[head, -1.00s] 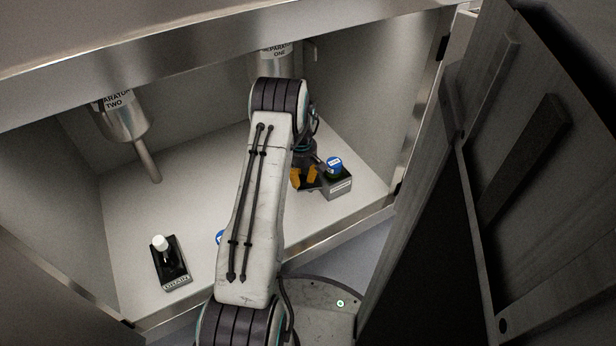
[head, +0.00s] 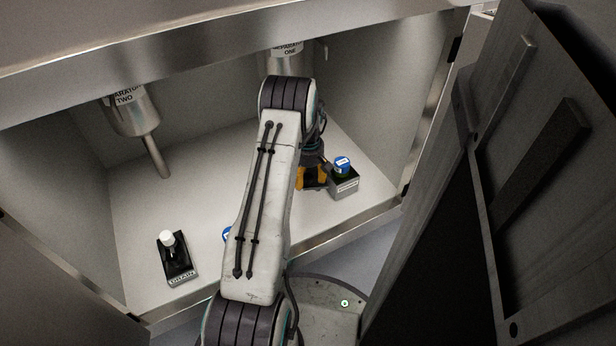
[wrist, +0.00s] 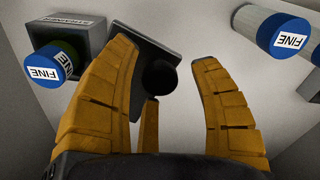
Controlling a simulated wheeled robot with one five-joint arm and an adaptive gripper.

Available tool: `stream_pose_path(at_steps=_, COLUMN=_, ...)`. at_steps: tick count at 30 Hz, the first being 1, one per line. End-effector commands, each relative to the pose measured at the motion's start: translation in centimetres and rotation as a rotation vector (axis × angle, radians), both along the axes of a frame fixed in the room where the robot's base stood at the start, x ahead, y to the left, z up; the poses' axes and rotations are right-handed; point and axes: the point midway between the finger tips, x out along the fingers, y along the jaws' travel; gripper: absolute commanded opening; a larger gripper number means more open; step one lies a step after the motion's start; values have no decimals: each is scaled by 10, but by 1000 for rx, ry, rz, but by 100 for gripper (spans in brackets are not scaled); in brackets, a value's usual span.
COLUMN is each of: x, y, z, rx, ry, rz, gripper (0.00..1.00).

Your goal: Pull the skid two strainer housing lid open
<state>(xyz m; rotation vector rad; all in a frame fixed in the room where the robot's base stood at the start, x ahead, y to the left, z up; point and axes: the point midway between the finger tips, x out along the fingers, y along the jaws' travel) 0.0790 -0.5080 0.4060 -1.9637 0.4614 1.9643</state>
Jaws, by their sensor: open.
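The strainer housing is a grey box (head: 345,185) on the cabinet floor, right of my gripper. In the wrist view the box (wrist: 88,28) carries a STRAINER label, and a blue-capped FINE cartridge (wrist: 48,64) shows at it. A dark flat plate (wrist: 150,32), apparently its lid, extends from the box's side, swung away from its top. A round black knob (wrist: 158,77) stands on this plate. My gripper (wrist: 162,52) is open, its orange fingers on either side of the knob; contact cannot be told. In the head view my gripper (head: 313,178) is partly hidden by my arm.
A second blue-capped FINE cartridge (wrist: 292,32) is at the wrist view's upper right. A DRAIN block with white knob (head: 176,258) stands front left. Separator two (head: 130,110) and separator one (head: 290,62) hang above. An open door (head: 500,170) bounds the right side.

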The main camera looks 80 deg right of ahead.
Motion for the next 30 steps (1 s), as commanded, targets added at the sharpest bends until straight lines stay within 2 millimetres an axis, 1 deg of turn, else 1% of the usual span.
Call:
stream_pose_path(at_steps=4, x=0, y=-1, z=10, rx=-2, ry=0, rz=0, gripper=57)
stream_pose_path(at_steps=12, x=0, y=-1, z=47, rx=-4, ry=0, rz=0, gripper=57)
stream_pose_path(at_steps=18, x=0, y=-1, z=66, rx=-2, ry=0, rz=0, gripper=57)
stream_pose_path(at_steps=23, x=0, y=0, z=73, rx=0, ry=0, rz=0, gripper=57)
stream_pose_path(at_steps=30, x=0, y=0, z=75, rx=0, ry=0, rz=0, gripper=57)
